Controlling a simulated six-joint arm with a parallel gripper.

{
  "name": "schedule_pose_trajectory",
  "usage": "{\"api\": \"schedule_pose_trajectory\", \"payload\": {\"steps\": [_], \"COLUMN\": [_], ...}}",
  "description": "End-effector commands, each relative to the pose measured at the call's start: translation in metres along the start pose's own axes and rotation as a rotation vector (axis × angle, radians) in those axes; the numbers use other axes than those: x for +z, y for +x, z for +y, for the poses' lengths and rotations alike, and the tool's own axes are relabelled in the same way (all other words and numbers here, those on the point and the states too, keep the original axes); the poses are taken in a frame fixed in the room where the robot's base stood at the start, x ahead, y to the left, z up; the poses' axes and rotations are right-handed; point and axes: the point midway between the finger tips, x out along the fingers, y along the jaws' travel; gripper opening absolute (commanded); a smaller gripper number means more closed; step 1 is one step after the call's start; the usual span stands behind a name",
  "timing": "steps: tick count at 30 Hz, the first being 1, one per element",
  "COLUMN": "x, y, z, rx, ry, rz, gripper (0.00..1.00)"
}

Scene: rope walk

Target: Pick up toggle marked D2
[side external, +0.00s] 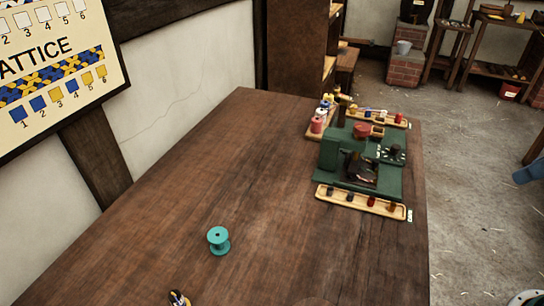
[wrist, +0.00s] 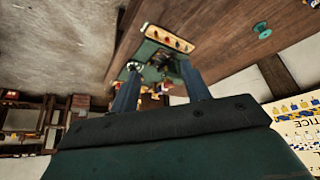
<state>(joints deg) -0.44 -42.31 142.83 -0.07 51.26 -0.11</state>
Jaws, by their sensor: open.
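No marking D2 can be read on any piece in either view. A narrow wooden tray (side external: 362,207) in front of a green machine (side external: 333,155) holds several small dark, red and brown pieces; I cannot tell whether they are toggles. The same tray (wrist: 165,31) shows upside down in the wrist view, beyond my fingers. My gripper (wrist: 160,70) is open, its two fingers well apart with nothing between them. It is apart from the tray and the machine. My gripper is not seen in the side view.
A teal spool (side external: 218,241) stands alone on the wooden table (side external: 270,180). Another tray (side external: 385,118) and red and white spools (side external: 317,124) lie behind the machine. A small dark and yellow item (side external: 178,298) is at the front edge. The table's left and middle are mostly clear.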

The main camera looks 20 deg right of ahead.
Motion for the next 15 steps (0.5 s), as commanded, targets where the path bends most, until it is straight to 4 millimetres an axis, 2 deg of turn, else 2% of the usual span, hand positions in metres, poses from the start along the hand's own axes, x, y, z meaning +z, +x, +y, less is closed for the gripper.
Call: {"api": "schedule_pose_trajectory", "payload": {"steps": [8, 15], "x": [-0.034, -0.080], "y": [0.009, 0.028], "z": [-0.019, -0.057], "rx": [-0.045, -0.113], "ry": [-0.094, -0.231], "rz": [0.001, 0.008], "gripper": [0.47, 0.47]}}
